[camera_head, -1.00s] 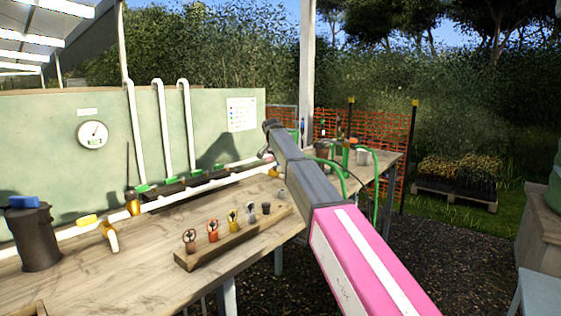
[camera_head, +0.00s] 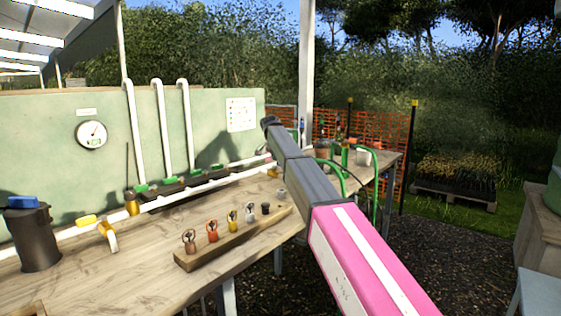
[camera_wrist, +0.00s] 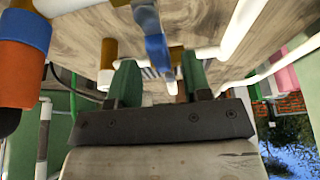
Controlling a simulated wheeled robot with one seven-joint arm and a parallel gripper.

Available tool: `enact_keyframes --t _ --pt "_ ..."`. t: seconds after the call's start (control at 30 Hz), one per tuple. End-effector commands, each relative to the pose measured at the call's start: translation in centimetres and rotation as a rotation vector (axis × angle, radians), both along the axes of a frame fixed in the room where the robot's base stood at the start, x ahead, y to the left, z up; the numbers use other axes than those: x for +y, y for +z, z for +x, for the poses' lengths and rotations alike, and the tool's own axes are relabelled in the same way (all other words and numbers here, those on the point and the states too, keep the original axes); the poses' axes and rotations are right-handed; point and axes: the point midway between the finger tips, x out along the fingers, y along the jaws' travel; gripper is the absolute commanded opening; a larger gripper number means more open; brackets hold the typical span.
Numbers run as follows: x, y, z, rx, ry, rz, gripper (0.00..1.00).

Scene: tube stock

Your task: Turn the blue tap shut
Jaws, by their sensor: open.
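In the wrist view a blue lever (camera_wrist: 157,50) with a pale end, which looks like the blue tap's handle, hangs between my gripper's green fingers. My gripper (camera_wrist: 160,76) is open, one finger on each side of the lever, with gaps showing; I cannot tell whether either touches it. A brass-coloured fitting (camera_wrist: 108,52) is beside the left finger. In the head view my dark forearm reaches over the far part of the bench, and my gripper and the blue tap cannot be made out behind it.
White pipework with green fittings (camera_head: 142,188) runs along the back of the wooden bench (camera_head: 150,240). A yellow-handled tap (camera_head: 88,220) and a dark canister with a blue top (camera_head: 38,238) stand at left. A wooden rack (camera_head: 235,240) of coloured pieces sits in front.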

Motion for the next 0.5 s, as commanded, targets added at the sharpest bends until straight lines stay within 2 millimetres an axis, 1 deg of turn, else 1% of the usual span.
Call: enact_keyframes --t 0.1,0.3,0.5 --pt "0.5 2.1 -0.7 -0.003 0.001 0.0 0.45" --pt "1.3 5.6 -1.8 -0.002 0.0 0.001 0.45" --pt "1.9 7.9 -2.6 -0.002 -0.001 0.0 0.45"
